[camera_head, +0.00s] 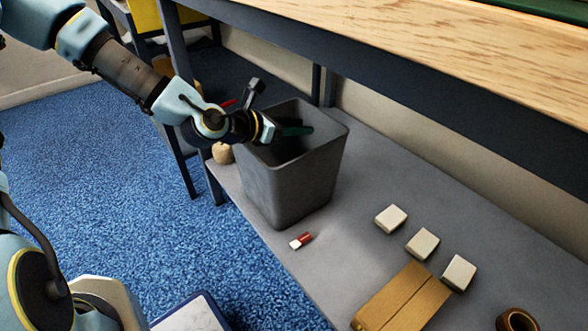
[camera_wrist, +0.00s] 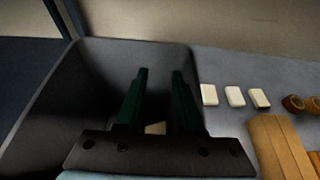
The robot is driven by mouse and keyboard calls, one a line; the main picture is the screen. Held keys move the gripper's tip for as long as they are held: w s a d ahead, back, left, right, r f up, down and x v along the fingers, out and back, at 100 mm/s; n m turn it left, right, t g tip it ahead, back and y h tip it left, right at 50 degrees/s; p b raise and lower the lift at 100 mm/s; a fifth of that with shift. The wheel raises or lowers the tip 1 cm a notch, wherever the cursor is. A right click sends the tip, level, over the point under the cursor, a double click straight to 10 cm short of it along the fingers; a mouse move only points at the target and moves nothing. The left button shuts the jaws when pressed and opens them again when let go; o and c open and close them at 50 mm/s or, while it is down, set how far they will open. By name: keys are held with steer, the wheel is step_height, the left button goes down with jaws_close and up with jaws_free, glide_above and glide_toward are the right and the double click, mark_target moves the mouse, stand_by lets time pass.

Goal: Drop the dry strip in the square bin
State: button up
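The square bin (camera_head: 285,185) is a dark grey, open-topped bin standing on the grey shelf. Its inner wall (camera_wrist: 60,100) fills the left of the wrist view. My gripper (camera_head: 297,129) reaches over the bin's rim from the left. In the wrist view its two dark green fingers (camera_wrist: 158,70) stand apart, with nothing clasped between the tips. A small beige piece (camera_wrist: 155,128) shows between the fingers, low in the picture, and seems to lie inside the bin. It may be the dry strip, but I cannot tell. The bin's floor is hidden in the head view.
A red-and-white piece (camera_head: 301,240) lies on the shelf before the bin. Three pale blocks (camera_head: 422,243), flat brown cardboard (camera_head: 404,298) and a brown roll (camera_head: 516,320) lie to the right. A round tan object (camera_head: 222,153) sits left of the bin. A wooden tabletop (camera_head: 450,45) overhangs the shelf.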

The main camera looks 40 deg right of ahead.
steer(key=p+v, duration=0.3)
steer(key=v, duration=0.7)
steer(key=shift+a, duration=0.35)
steer(key=shift+r, duration=0.1)
